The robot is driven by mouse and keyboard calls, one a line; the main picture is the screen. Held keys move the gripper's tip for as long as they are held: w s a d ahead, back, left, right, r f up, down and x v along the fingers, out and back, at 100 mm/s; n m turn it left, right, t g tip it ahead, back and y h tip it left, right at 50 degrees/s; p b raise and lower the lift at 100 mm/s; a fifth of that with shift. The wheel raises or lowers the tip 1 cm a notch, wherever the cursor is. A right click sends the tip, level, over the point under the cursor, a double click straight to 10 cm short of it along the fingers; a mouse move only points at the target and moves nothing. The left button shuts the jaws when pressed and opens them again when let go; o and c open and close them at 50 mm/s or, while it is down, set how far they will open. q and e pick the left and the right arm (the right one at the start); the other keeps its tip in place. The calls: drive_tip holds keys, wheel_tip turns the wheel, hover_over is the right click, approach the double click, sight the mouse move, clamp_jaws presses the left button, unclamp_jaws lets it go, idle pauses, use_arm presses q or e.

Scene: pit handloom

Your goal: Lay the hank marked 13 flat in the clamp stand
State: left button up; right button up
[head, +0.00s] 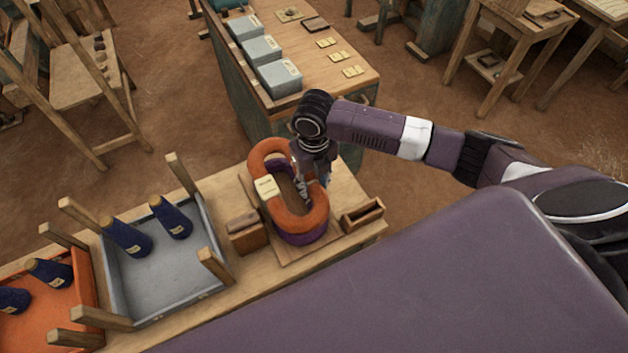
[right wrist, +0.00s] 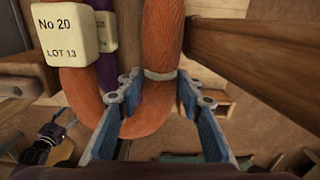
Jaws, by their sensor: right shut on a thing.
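The orange hank (head: 302,220) is a thick oval ring with a cream tag (head: 265,187). In the right wrist view the tag (right wrist: 62,38) reads No 20, LOT 13. My right gripper (head: 305,188) is shut on one side of the orange hank, near a pale tie band. Its blue fingers stand on either side of the strand in the right wrist view. A purple hank (head: 305,239) shows below the orange one; its tag is partly hidden. Both are over a wooden board with blocks at its sides, perhaps the clamp stand (head: 247,236). Whether the hanks touch is unclear. My left gripper is out of view.
A small wooden box (head: 362,215) is right of the hanks. A grey tray (head: 170,270) and an orange tray (head: 88,300), with corner posts, hold dark blue cones on the left. Behind is a table (head: 345,95) with grey boxes and tags.

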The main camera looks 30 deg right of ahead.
drive_tip(key=shift+f+b, duration=0.85)
drive_tip(key=shift+f, duration=0.95)
drive_tip(key=o, duration=1.4)
drive_tip(key=shift+c, duration=0.2)
wheel_tip(320, 180, up, 12)
